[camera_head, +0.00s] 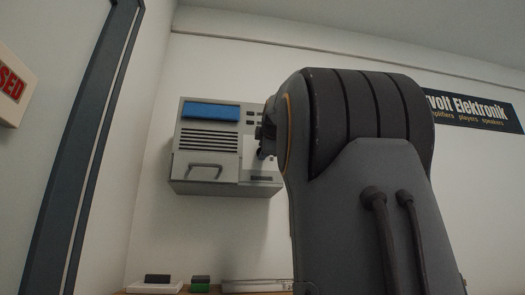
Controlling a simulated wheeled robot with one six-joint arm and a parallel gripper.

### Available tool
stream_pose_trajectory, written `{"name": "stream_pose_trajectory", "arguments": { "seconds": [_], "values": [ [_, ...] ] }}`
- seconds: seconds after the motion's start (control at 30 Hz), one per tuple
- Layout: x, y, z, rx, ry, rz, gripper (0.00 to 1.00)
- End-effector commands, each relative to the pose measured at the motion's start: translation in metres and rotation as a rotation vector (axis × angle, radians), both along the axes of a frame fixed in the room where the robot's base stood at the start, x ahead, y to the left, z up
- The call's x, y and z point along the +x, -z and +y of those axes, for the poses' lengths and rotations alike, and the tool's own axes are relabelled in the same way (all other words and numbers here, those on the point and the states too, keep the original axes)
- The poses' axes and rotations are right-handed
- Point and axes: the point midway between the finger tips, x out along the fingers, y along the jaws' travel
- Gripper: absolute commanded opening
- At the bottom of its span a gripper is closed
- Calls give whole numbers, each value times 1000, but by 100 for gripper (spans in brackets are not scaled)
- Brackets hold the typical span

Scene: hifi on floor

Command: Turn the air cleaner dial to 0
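The air cleaner (208,143) is a light grey box fixed to the wall, left of the middle in the head view. It has a blue strip at its top left, dark slots below it and a handle at the bottom left. My arm stands large in front, to the right, and covers the box's right edge. My gripper (263,146) shows only as small dark parts before the upper right of the box's front. I cannot tell whether it touches the box or is open or shut. The dial cannot be made out; that area is partly hidden behind my gripper.
A blue-grey door frame (88,140) runs up the left side, with a red-lettered sign (13,86) beside it. A dark shop sign (475,112) hangs on the right wall. Small items, including a green and black block (200,284), lie on a surface below the box.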

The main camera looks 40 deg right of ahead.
Motion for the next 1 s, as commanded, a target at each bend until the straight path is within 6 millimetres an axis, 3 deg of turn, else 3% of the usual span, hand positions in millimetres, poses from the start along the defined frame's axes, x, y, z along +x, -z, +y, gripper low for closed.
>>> {"name": "stream_pose_trajectory", "arguments": {
  "seconds": [0.53, 0.57, 0.67, 1.0],
  "values": [
    [0, 0, 1, -22, -1, 15, 9],
    [1, 0, 1, -22, -1, 14, 33],
    [0, 0, 0, -22, -1, 14, 50],
    [-2, 0, 1, -21, 1, 13, 50]
  ]
}}
